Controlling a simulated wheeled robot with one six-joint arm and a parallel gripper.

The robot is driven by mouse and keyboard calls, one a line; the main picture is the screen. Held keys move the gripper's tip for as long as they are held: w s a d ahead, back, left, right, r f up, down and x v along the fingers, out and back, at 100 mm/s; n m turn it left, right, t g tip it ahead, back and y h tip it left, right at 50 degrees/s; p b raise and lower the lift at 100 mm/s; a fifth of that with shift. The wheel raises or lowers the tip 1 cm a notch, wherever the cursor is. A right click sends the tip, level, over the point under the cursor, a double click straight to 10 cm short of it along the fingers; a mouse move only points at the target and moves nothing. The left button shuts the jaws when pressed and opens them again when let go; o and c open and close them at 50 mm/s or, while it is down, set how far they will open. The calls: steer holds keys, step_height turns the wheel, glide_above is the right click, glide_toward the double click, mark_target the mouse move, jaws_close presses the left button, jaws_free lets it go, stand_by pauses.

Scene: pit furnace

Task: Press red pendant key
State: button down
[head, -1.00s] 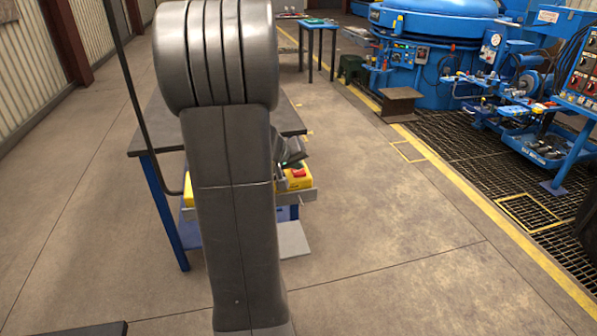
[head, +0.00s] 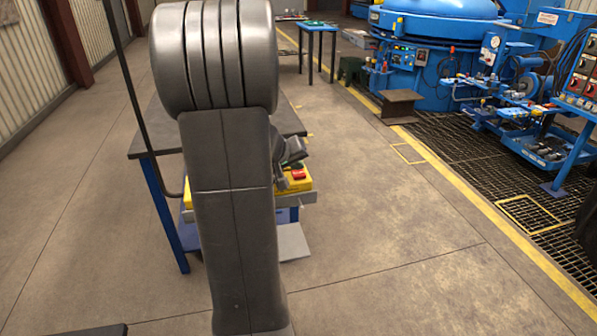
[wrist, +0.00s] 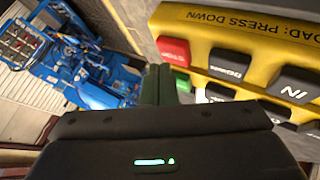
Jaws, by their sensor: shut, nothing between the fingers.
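The yellow pendant (wrist: 200,22) fills the upper right of the wrist view, with raised lettering. Its red key (wrist: 173,50), marked STOP, is near its left end. A green key (wrist: 182,82) lies just below it, and dark keys (wrist: 229,65) stand to the right. My gripper (wrist: 158,70) is shut and empty, its fingertips close to the red and green keys. I cannot tell whether they touch anything.
The pendant is beside a dark-topped table (head: 165,128) with blue legs. A grey bracket (head: 306,197) runs along its front. Blue furnace machinery (head: 430,65) stands far right beyond a yellow floor line.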

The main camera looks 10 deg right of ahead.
mark_target(297, 175)
steer(key=shift+r, duration=0.3)
steer(key=shift+r+p, duration=1.65)
steer(key=shift+r, duration=0.85)
steer(key=shift+f, duration=0.1)
